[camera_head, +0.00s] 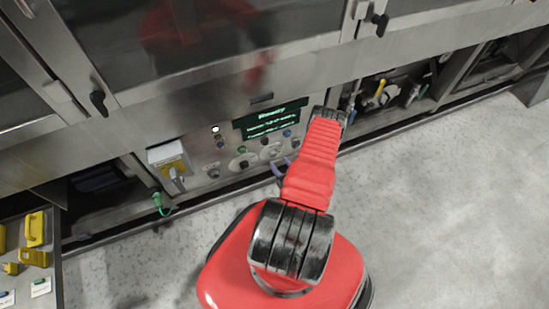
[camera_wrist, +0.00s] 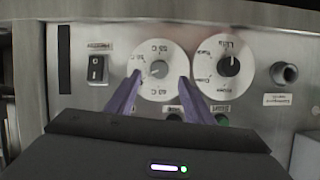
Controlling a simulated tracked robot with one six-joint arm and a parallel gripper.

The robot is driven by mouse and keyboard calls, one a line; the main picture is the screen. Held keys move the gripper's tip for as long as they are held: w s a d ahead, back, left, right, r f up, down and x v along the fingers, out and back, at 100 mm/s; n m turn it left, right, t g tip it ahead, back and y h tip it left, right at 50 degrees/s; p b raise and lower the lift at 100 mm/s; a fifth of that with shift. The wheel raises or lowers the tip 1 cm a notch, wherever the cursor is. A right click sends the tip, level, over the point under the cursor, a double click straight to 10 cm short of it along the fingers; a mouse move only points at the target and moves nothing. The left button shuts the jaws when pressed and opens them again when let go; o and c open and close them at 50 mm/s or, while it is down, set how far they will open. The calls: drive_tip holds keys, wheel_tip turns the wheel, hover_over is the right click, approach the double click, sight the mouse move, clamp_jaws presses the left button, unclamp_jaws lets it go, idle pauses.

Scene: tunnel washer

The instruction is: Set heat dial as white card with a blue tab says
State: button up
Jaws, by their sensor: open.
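The heat dial (camera_wrist: 152,88) is a white disc with temperature marks and a small grey centre knob, appearing upside down in the wrist view. My gripper (camera_wrist: 160,76) is open, its two purple fingers on either side of the dial's centre; whether they touch it I cannot tell. In the head view my gripper (camera_head: 281,168) is at the panel, partly hidden by my red arm. A white card with what looks like a blue tab (camera_head: 6,299) lies at the lower left edge of the head view, cut off; its writing is too small to read.
A second dial (camera_wrist: 229,64), a black rocker switch (camera_wrist: 97,69) and a round socket (camera_wrist: 285,73) flank the heat dial. A green-lit display (camera_head: 270,120) sits above. Another white card (camera_head: 41,287) lies beside yellow items (camera_head: 34,229). The floor (camera_head: 440,200) is clear.

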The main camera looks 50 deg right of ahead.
sight(273, 155)
drive_tip(key=shift+x, duration=3.05)
drive_tip(key=shift+a, duration=0.15)
drive_tip(key=c, duration=1)
